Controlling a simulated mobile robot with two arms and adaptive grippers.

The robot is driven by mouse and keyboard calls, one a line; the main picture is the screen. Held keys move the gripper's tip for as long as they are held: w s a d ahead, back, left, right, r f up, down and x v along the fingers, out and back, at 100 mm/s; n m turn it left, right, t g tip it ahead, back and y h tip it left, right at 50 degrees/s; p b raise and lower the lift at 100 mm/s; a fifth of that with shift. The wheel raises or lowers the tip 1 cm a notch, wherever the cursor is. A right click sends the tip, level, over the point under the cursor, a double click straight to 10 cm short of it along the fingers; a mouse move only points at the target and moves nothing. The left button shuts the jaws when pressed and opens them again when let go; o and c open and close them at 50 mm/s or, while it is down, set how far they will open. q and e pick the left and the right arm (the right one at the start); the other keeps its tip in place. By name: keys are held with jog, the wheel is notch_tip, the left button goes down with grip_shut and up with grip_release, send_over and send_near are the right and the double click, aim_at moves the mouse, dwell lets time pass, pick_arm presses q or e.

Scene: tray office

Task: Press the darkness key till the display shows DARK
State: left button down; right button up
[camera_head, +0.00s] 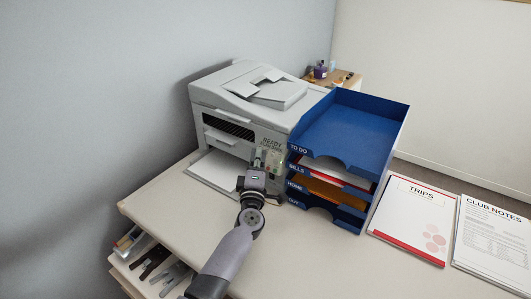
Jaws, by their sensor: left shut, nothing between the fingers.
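The pale grey printer (228,112) stands at the back of the desk, against the wall. Dark text on its front, the display (272,143), reads READY, with a second line too small to read surely. Just below it is a small greenish key panel (276,161). My left gripper (259,160) is shut and empty, its fingertips at this panel. I cannot tell whether they touch a key. The darkness key cannot be told apart; the gripper covers part of the panel. My right gripper is not in view.
A blue tray stack (361,128) labelled TO DO, BILLS, HOME and OUT stands close right of the printer. A TRIPS booklet (411,221) and a CLUB NOTES sheet (494,240) lie further right. A paper tray (213,171) juts from the printer. The desk front is mostly clear.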

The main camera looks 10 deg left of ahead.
pick_arm(q)
jog(key=shift+s+a+r+p, duration=0.15)
jog(key=shift+s+r+p, duration=0.1)
jog(key=shift+s+p, duration=0.4)
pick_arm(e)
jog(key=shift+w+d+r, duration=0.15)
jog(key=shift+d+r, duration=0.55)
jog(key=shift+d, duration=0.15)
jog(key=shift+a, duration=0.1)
pick_arm(q)
jog(key=s+p, duration=0.1)
jog(key=s+a+r+p, duration=0.1)
jog(key=s, duration=0.1)
jog(key=s+r+p, duration=0.1)
jog(key=p, duration=0.1)
jog(key=shift+s+a, duration=0.15)
jog(key=shift+a, duration=0.15)
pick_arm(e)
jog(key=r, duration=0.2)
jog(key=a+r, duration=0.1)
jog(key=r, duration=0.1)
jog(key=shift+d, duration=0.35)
